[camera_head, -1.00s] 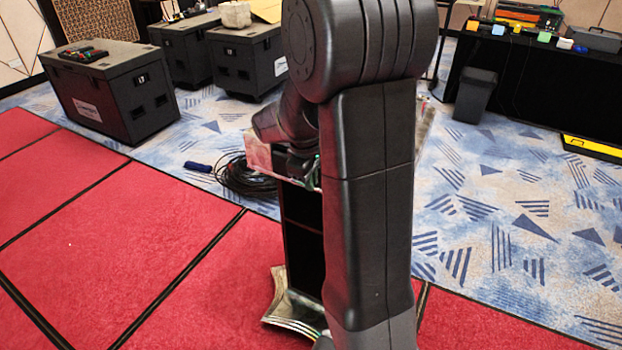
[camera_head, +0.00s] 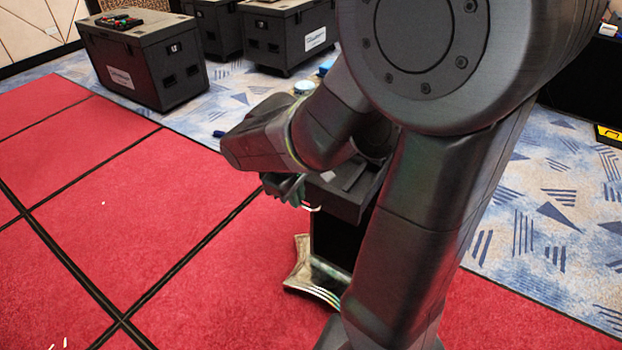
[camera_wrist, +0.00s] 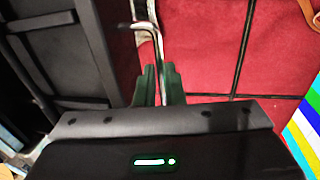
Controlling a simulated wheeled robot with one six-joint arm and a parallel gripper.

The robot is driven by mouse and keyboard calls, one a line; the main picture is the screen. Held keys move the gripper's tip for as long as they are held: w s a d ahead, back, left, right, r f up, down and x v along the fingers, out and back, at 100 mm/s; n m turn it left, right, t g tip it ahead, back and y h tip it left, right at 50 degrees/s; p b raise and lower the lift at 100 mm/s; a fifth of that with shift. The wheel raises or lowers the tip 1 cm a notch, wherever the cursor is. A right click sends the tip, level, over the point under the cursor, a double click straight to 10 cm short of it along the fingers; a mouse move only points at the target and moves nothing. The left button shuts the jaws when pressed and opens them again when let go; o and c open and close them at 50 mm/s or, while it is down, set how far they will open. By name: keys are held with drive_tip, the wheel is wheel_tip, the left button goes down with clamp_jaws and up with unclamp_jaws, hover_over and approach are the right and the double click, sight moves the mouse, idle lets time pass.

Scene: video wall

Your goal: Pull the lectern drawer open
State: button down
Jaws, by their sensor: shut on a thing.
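The lectern (camera_head: 335,238) is a dark upright body on a curved, pale-edged base, partly hidden behind my arm. Its dark drawer (camera_head: 347,190) appears to stand out from the body, with part of its open top showing. In the wrist view the drawer (camera_wrist: 97,50) fills the upper left. A thin metal handle (camera_wrist: 141,25) runs along its front and down between my fingers. My gripper (camera_head: 290,188) is at the drawer's front; its green fingers (camera_wrist: 161,84) are shut on the handle. My arm hides how far the drawer extends.
Black cases (camera_head: 150,65) stand at the back left on the blue patterned carpet (camera_head: 540,190). Red floor (camera_head: 130,215) with dark seams lies open to the left. A dark-draped table (camera_head: 575,85) is at the right. A striped coloured surface (camera_wrist: 303,130) shows at the wrist view's right.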

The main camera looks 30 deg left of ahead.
drive_tip(key=shift+s+a, duration=0.15)
drive_tip(key=shift+s, duration=1.65)
drive_tip(key=c, duration=1.5)
unclamp_jaws()
drive_tip(key=r, duration=0.4)
drive_tip(key=s+r, duration=0.1)
drive_tip(key=r, duration=0.4)
drive_tip(key=s+r+p, duration=0.1)
drive_tip(key=r, duration=0.3)
drive_tip(key=shift+s+a+r, duration=0.15)
drive_tip(key=shift+s+r, duration=0.1)
drive_tip(key=shift+r, duration=0.1)
drive_tip(key=shift+f, duration=0.1)
